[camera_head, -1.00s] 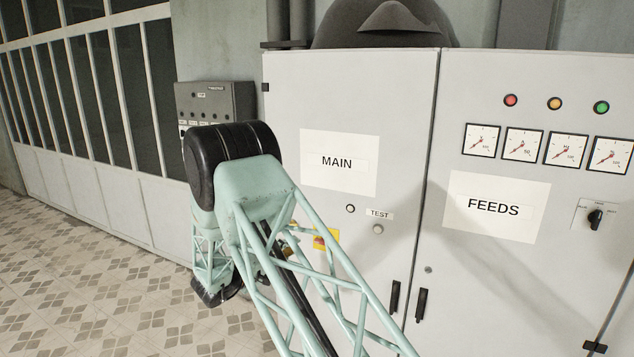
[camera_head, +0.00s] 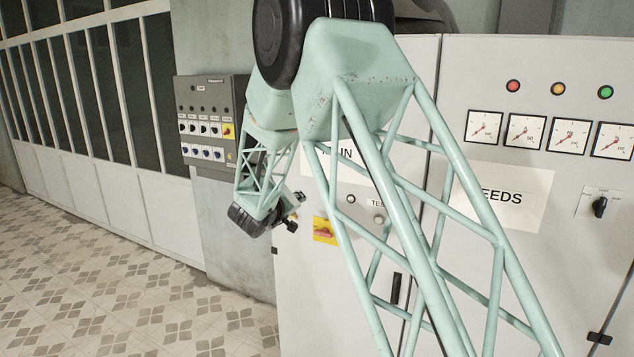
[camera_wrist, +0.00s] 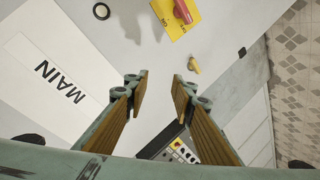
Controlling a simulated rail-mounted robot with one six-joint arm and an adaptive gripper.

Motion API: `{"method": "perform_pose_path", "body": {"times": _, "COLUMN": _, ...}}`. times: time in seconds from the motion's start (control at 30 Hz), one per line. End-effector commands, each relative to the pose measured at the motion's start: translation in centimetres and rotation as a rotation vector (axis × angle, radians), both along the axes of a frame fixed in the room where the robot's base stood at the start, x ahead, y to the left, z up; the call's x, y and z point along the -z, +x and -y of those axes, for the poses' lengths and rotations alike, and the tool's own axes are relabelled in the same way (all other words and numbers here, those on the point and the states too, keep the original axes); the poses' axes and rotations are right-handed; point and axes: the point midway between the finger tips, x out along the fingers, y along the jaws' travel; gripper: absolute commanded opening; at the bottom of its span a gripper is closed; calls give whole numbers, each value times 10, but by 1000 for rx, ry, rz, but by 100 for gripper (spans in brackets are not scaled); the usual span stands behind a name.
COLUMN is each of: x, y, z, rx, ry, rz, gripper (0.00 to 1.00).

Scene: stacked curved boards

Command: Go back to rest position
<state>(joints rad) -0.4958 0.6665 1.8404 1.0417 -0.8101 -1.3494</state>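My gripper (camera_wrist: 160,84) is open and empty in the wrist view, with a clear gap between its two brown-padded fingers. In the head view my gripper (camera_head: 292,212) is a small dark shape at the end of my folded pale-green arm. It is in front of the left cabinet edge, above and left of the yellow plate with a red switch (camera_head: 325,231). That switch also shows at the top of the wrist view (camera_wrist: 182,12), ahead of the fingers and apart from them.
The grey cabinet with MAIN and FEEDS labels (camera_head: 517,199) stands close behind my arm. A grey control box (camera_head: 207,122) with several knobs is on the wall to the left. The tiled floor (camera_head: 120,295) at left is clear.

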Motion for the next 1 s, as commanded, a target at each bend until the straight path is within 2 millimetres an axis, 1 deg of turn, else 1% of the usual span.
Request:
{"method": "perform_pose_path", "body": {"times": 0.1, "x": -14, "y": -5, "z": 4, "rx": -22, "ry": 50, "rz": -5, "gripper": 23}}
{"method": "perform_pose_path", "body": {"times": 0.27, "x": -31, "y": -15, "z": 10, "rx": -53, "ry": 113, "rz": -17, "gripper": 23}}
{"method": "perform_pose_path", "body": {"times": 0.47, "x": -50, "y": -31, "z": 17, "rx": -87, "ry": 188, "rz": -38, "gripper": 23}}
{"method": "perform_pose_path", "body": {"times": 0.77, "x": -73, "y": -64, "z": 30, "rx": -131, "ry": 289, "rz": -82, "gripper": 23}}
{"method": "perform_pose_path", "body": {"times": 1.0, "x": -90, "y": -97, "z": 42, "rx": -159, "ry": 362, "rz": -123, "gripper": 23}}
